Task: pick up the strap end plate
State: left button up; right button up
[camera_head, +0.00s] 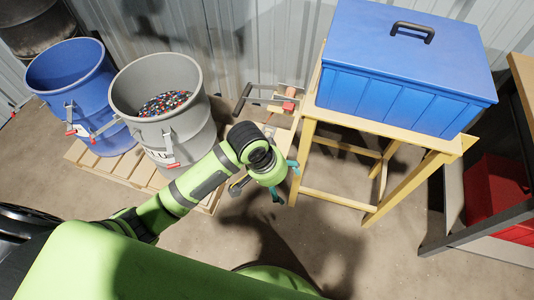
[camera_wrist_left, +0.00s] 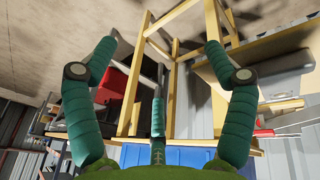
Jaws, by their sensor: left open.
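My left gripper (camera_head: 285,182) is open and empty, left of the yellow stand and above the floor. In the left wrist view its teal fingers (camera_wrist_left: 158,50) are spread wide with nothing between them. I cannot pick out the strap end plate with certainty. A metal bar tool with a black grip (camera_head: 240,100) and a reddish block (camera_head: 289,92) lies left of the stand's top, apart from the gripper. Grey metal pieces show at the right of the left wrist view (camera_wrist_left: 285,122), too unclear to name. My right gripper is not in view.
A blue lidded box (camera_head: 395,85) stands on the yellow stand (camera_head: 310,150). A grey bin (camera_head: 125,95) with coloured scrap and a blue bin (camera_head: 50,70) stand on a wooden pallet (camera_head: 88,160). A red container (camera_head: 487,205) sits at the right. The front floor is open.

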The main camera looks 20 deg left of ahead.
pick_arm(q)
jog(key=shift+g+y, duration=0.5)
jog(key=shift+y, duration=0.2)
jog(key=w+r, duration=0.1)
jog(key=w+a+r, duration=0.1)
jog(key=w, duration=0.2)
jog(key=shift+a+r, duration=0.3)
jog(key=shift+r, duration=0.1)
jog(key=w+a+r+n, duration=0.1)
jog(key=a, duration=0.1)
jog(key=w+a+r+n+y, duration=0.1)
jog(key=w+a, duration=0.1)
jog(key=w+a+r+y, duration=0.1)
jog(key=w+a+r, duration=0.1)
jog(key=shift+w+n+g, duration=0.25)
jog(key=shift+n+g, duration=0.15)
jog(key=shift+d+f, duration=0.2)
jog(key=shift+f, duration=1.55)
jog(key=shift+d+f, duration=0.15)
jog(key=shift+f, duration=1.55)
jog(key=c, duration=1.2)
